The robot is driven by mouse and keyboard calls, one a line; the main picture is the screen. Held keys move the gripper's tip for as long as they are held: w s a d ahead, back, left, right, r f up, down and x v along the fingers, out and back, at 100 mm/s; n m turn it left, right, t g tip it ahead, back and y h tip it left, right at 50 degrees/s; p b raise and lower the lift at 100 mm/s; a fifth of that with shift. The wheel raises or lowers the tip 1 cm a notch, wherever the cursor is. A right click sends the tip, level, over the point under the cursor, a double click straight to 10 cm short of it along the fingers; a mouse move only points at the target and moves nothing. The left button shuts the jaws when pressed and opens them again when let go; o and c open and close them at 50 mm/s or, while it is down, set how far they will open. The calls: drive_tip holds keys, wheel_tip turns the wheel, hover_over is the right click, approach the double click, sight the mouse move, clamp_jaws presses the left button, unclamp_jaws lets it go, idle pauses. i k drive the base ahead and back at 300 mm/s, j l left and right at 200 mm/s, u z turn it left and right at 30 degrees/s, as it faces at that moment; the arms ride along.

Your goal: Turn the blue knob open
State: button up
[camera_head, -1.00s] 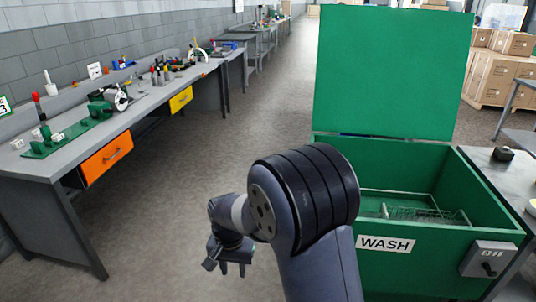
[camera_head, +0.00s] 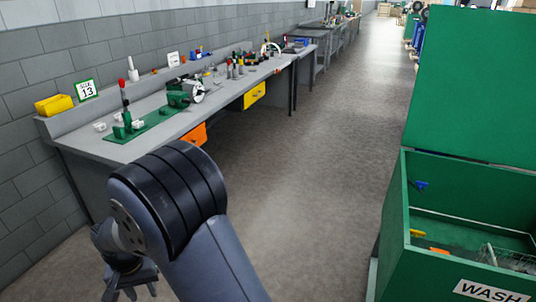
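My gripper (camera_head: 131,291) is at the lower left, pointing down over the floor in front of the workbench, far from the blue piece. Its fingers look apart, with nothing seen between them.
A yellow piece (camera_head: 417,233) and an orange piece (camera_head: 440,251) also show inside the tank, with a wire basket. The tank's lid (camera_head: 475,90) stands raised. A long grey workbench (camera_head: 85,150) with tools runs along the left wall. The aisle floor (camera_head: 300,190) between is clear.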

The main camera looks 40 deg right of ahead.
sight(420, 183)
drive_tip(key=i+j+z, duration=0.15)
drive_tip(key=i, duration=0.5)
drive_tip(key=i+l+z, duration=0.15)
drive_tip(key=i+z, duration=0.25)
drive_tip(key=i+l+z, duration=0.1)
drive_tip(key=z, duration=0.3)
drive_tip(key=i+z, duration=0.4)
drive_tip(key=i+j+z, duration=0.15)
drive_tip(key=i+z, duration=0.15)
drive_tip(key=z, duration=0.15)
drive_tip(key=i+l+z, duration=0.1)
drive_tip(key=z, duration=0.35)
drive_tip(key=i+z, duration=0.35)
drive_tip(key=z, duration=0.15)
drive_tip(key=i+z, duration=0.25)
drive_tip(key=z, duration=0.2)
drive_tip(key=i+j+z, duration=0.15)
drive_tip(key=z, duration=0.3)
drive_tip(key=i+z, duration=0.55)
drive_tip(key=z, duration=0.15)
